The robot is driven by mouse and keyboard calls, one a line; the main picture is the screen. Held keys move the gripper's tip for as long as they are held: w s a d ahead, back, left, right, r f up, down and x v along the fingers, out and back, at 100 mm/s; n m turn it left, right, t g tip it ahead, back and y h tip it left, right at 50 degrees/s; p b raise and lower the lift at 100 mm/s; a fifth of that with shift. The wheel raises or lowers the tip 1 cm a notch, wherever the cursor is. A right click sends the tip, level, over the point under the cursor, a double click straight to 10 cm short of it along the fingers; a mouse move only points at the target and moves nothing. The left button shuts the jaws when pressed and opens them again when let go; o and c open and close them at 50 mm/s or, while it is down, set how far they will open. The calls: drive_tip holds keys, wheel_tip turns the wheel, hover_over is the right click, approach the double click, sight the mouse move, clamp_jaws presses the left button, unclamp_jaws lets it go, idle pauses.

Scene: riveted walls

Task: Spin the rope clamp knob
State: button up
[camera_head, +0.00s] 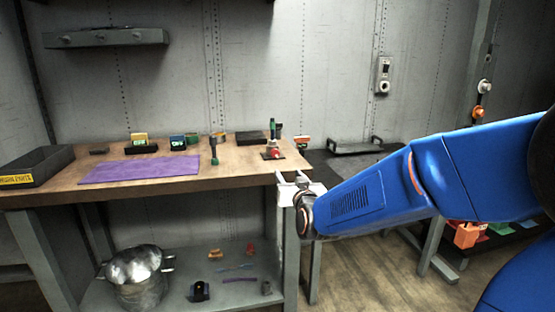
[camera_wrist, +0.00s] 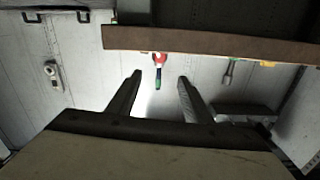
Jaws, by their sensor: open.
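No part is clearly a rope clamp knob. The likeliest is a small fixture (camera_head: 272,150) with a red and white part and a green upright handle, on the bench's right front corner. In the wrist view, which looks upside down, its red part (camera_wrist: 160,58) and green handle (camera_wrist: 157,83) show between the fingers, farther off. My gripper (camera_head: 287,187) is open and empty, in front of the bench's right end and below the top, apart from the fixture. Both fingers show in the wrist view (camera_wrist: 159,77). A grey wall box (camera_head: 383,75) carries a round knob; it shows too in the wrist view (camera_wrist: 52,75).
The wooden bench (camera_head: 235,175) bears a purple mat (camera_head: 140,168), a dark tray (camera_head: 35,166) and small tools. A metal pot (camera_head: 138,275) and several small items are on the lower shelf. White and orange round parts (camera_head: 484,86) hang on a right post. Floor shows right of the bench.

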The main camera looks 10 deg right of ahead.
sight(276, 155)
drive_tip(key=w, duration=1.7)
drive_tip(key=shift+w, duration=0.15)
drive_tip(key=c, duration=1.1)
